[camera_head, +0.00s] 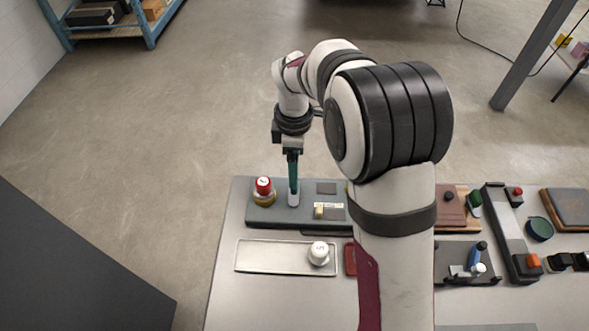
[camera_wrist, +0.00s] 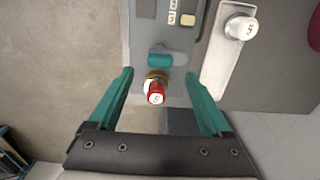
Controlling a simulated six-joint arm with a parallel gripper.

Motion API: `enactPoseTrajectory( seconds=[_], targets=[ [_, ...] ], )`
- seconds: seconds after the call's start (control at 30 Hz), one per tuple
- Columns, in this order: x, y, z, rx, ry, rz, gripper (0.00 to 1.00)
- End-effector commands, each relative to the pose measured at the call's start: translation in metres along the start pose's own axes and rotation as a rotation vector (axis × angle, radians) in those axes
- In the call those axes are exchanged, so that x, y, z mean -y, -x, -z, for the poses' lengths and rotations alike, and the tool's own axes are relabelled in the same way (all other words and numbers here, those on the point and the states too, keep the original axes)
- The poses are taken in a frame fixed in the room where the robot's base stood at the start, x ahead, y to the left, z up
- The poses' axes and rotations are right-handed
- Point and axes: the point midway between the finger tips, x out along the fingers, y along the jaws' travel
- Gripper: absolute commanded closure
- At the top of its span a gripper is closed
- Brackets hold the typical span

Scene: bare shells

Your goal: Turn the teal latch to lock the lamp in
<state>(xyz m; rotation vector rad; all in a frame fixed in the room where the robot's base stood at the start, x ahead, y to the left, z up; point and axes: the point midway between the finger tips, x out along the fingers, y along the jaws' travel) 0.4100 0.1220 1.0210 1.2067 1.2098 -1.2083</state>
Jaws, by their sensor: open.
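The lamp (camera_head: 264,186) has a red cap and stands in a brass-coloured collar at the left end of a grey board (camera_head: 262,216). In the wrist view the lamp (camera_wrist: 156,95) shows between my fingers, apart from both. The teal latch (camera_wrist: 161,60) lies on the board beside the collar, beyond the lamp in that view. In the head view I cannot pick out the latch near my fingers. My gripper (camera_head: 293,195) points down over the board, right of the lamp. In the wrist view my gripper (camera_wrist: 159,75) is open and empty, its teal fingers spread wide.
A metal tray (camera_head: 262,257) with a white knob-like piece (camera_head: 319,252) lies in front of the board. The board also carries small switches and plates (camera_head: 327,188). Several other fixtures and tools stand at the right of the table. My arm hides the table's middle.

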Motion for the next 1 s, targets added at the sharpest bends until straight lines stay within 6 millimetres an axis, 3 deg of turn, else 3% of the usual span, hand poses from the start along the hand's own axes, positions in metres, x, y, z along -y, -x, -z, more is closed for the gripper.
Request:
enactPoseTrajectory(
  seconds=[0.1,0.23,0.63,1.0],
  targets=[
    [0.001,-0.029,0.0,0.001,-0.001,0.003,0.18],
    [0.0,-0.048,0.0,0.0,-0.001,0.001,0.18],
    [0.0,-0.058,0.0,-0.001,-0.002,-0.002,0.18],
    [0.0,-0.057,0.0,-0.001,-0.002,-0.002,0.84]
  ],
)
